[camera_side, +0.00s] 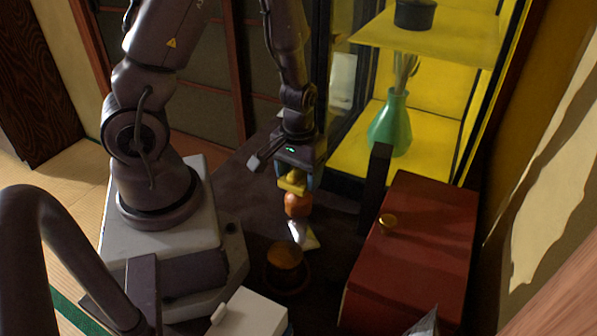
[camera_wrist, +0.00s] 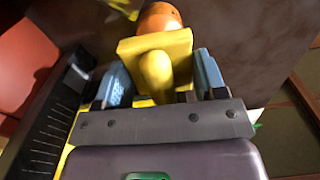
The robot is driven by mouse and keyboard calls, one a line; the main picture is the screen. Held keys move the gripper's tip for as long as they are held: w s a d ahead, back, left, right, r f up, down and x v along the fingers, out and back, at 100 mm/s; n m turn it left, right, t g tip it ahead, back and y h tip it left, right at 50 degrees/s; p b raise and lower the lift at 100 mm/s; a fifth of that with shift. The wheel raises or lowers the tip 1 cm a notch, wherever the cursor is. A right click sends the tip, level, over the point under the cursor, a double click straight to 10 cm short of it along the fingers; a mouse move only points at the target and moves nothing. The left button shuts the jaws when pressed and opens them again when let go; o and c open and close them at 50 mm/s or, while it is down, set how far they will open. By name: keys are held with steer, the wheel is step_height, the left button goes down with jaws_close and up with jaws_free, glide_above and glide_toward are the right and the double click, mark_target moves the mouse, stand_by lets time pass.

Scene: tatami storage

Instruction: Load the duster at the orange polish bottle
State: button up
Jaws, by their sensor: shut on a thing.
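My gripper (camera_side: 294,176) is shut on the yellow handle (camera_side: 291,186) of what looks like the duster. Below the handle is a rounded orange part (camera_side: 297,205), with a pale, pointed tip (camera_side: 298,232) hanging downward. In the wrist view, the yellow handle (camera_wrist: 155,72) sits between the blue finger pads, with the orange part (camera_wrist: 160,17) beyond it; the tip is hidden there. An orange-brown round container (camera_side: 285,257), probably the polish bottle, stands on the dark surface just below the tip. The tip appears apart from it.
A red box (camera_side: 425,245) with a gold knob stands right, beside a dark upright post (camera_side: 375,187). Behind is a yellow-lined cabinet holding a green vase (camera_side: 389,122). A white box (camera_side: 250,313) is at the front. Dark surface is free left of the duster.

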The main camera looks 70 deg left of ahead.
steer(key=shift+f, duration=0.65)
stand_by(1.3)
steer(key=shift+r, duration=3.6)
